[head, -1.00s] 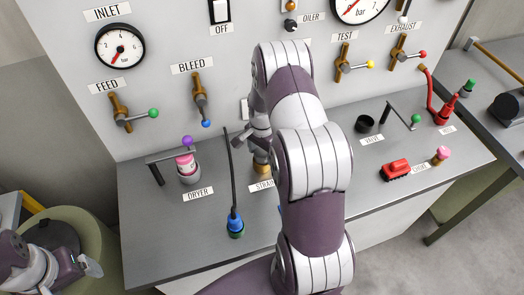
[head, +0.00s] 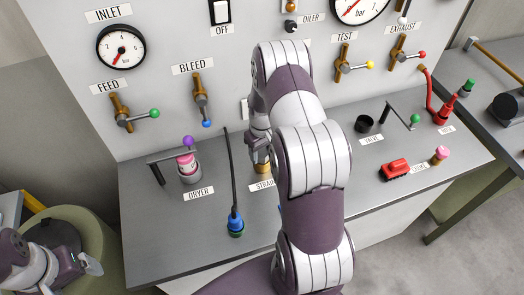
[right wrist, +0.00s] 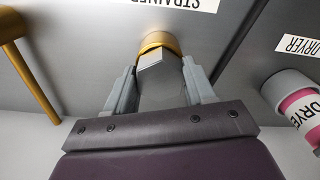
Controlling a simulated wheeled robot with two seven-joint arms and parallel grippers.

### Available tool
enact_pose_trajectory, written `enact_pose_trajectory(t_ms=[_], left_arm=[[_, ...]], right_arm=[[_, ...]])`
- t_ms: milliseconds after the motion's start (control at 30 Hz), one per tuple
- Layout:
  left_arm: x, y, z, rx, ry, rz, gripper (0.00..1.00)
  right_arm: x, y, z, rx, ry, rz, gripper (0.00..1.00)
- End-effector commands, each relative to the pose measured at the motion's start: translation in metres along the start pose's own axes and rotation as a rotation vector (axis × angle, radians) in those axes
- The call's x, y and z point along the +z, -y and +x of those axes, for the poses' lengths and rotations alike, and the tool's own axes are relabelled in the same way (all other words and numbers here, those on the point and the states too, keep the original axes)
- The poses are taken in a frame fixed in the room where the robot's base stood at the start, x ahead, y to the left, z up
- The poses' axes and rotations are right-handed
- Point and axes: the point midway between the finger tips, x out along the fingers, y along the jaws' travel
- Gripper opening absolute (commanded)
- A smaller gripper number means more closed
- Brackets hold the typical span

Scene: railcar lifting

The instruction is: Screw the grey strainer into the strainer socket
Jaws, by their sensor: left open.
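The grey strainer (right wrist: 163,78) shows in the right wrist view as a faceted grey body between the fingers of my right gripper (right wrist: 161,75). The fingers lie close against both its sides. Its far end meets the brass ring of the strainer socket (right wrist: 158,41); how deep it sits cannot be told. In the head view my right gripper (head: 260,148) points down over the brass socket (head: 262,169), and my arm partly covers this spot. My left gripper (head: 85,268) is open and empty at the lower left, away from the bench.
A red block (head: 396,169) and a black cup (head: 364,124) are to the right. The bench front (head: 180,255) is clear.

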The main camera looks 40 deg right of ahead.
Motion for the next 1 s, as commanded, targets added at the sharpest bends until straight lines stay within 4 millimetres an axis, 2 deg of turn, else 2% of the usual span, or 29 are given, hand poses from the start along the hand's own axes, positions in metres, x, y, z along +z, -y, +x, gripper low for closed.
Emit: enact_pose_trajectory(t_ms=[67, 133, 400, 500, 600, 767, 800, 867, 900, 1000], left_arm=[[-0.0001, 0.0000, -0.0004, 0.000, 0.000, 0.000, 0.83], [-0.0001, 0.0000, -0.0012, 0.000, 0.000, 0.000, 0.83], [-0.0004, 0.0000, -0.0036, 0.000, 0.000, 0.000, 0.83], [-0.0004, 0.0000, -0.0039, 0.000, 0.000, 0.000, 0.83], [-0.0005, 0.0000, -0.0039, 0.000, 0.000, 0.000, 0.83], [-0.0004, 0.0000, -0.0036, 0.000, 0.000, 0.000, 0.83], [-0.0004, 0.0000, -0.0036, 0.000, 0.000, 0.000, 0.83], [-0.0004, 0.0000, -0.0036, 0.000, 0.000, 0.000, 0.83], [-0.0004, 0.0000, -0.0036, 0.000, 0.000, 0.000, 0.83], [-0.0004, 0.0000, -0.0036, 0.000, 0.000, 0.000, 0.83]], right_arm=[[-0.0003, -0.0003, -0.0003, 0.000, -0.001, 0.039, 0.22], [-0.0003, -0.0003, -0.0005, 0.000, -0.001, 0.178, 0.22], [-0.0006, -0.0003, 0.0005, -0.001, -0.002, 0.979, 0.23], [-0.0001, -0.0002, 0.0012, -0.003, 0.000, 1.200, 0.25], [0.0006, 0.0007, 0.0021, -0.002, 0.003, 1.298, 0.27], [0.0016, 0.0015, 0.0031, -0.001, 0.007, 1.309, 0.26], [0.0018, 0.0018, 0.0033, -0.001, 0.008, 1.309, 0.61], [0.0018, 0.0020, 0.0034, 0.000, 0.008, 1.307, 0.81], [0.0015, 0.0018, 0.0032, 0.000, 0.007, 1.306, 0.88], [0.0009, 0.0011, 0.0026, 0.000, 0.004, 1.305, 0.88]])
